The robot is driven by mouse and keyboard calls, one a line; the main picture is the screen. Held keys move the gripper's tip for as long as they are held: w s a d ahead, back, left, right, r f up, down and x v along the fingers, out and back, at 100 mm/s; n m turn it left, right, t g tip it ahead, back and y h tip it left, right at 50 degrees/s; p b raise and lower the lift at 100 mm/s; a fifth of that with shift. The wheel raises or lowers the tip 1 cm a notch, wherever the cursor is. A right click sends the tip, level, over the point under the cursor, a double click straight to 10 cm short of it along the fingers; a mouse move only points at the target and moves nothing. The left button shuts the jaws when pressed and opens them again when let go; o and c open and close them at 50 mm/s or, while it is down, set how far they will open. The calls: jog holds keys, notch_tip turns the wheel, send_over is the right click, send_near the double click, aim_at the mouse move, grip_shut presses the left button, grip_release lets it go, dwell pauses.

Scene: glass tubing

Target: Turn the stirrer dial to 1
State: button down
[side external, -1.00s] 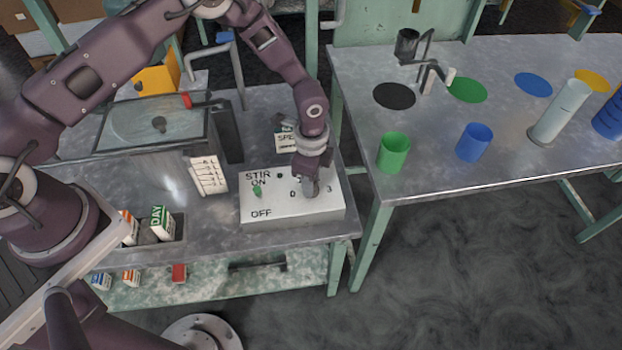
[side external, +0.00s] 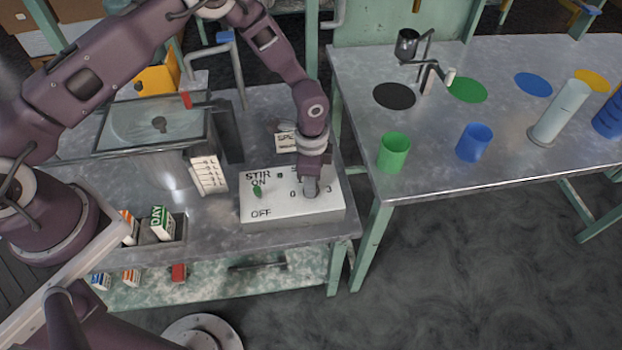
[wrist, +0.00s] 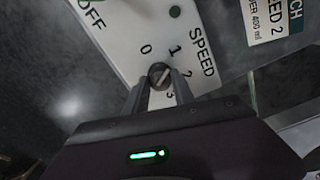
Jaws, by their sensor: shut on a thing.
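The stirrer's white control box (side external: 285,212) stands on the metal bench, marked STIR, ON, OFF and 0 to 3. In the wrist view, the dial (wrist: 159,75) is a small dark round knob with a pale line across it, among the numbers 0, 1, 2 and 3. The line slants toward the upper right, roughly between 1 and 2; its exact setting is hard to tell. My gripper (wrist: 161,84) is shut on the dial, one finger on each side. In the side view my gripper (side external: 310,190) hides the dial.
A card reading SPEED 2 (wrist: 266,28) stands behind the box. A glass-topped tank (side external: 150,125) and a white card (side external: 208,175) are to the left. Green (side external: 394,153) and blue (side external: 473,143) cups stand on the right table.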

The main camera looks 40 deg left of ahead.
jog(key=c, duration=1.1)
grip_release()
jog(key=shift+o, duration=0.2)
notch_tip(320, 180, up, 7)
jog(key=shift+r, duration=0.1)
jog(key=s+a+r+n+t, duration=0.1)
jog(key=s+a+r+n, duration=0.15)
jog(key=r, duration=0.65)
jog(key=s+a+r+n+t, duration=0.1)
jog(key=s+a+r, duration=0.2)
jog(key=r, duration=0.5)
jog(key=s+a+r+n+t, duration=0.1)
jog(key=s+a+r+n, duration=0.15)
jog(key=r, duration=0.65)
jog(key=s+a+r+n+t, duration=0.1)
jog(key=s+a+r+n, duration=0.1)
jog(key=s, duration=0.7)
jog(key=s+a+r+n+t, duration=0.1)
jog(key=s+a+r+n, duration=0.1)
jog(key=s, duration=0.7)
jog(key=shift+s+r+n+t, duration=0.2)
jog(key=shift+r+n+t, duration=0.1)
jog(key=shift+r+n, duration=0.6)
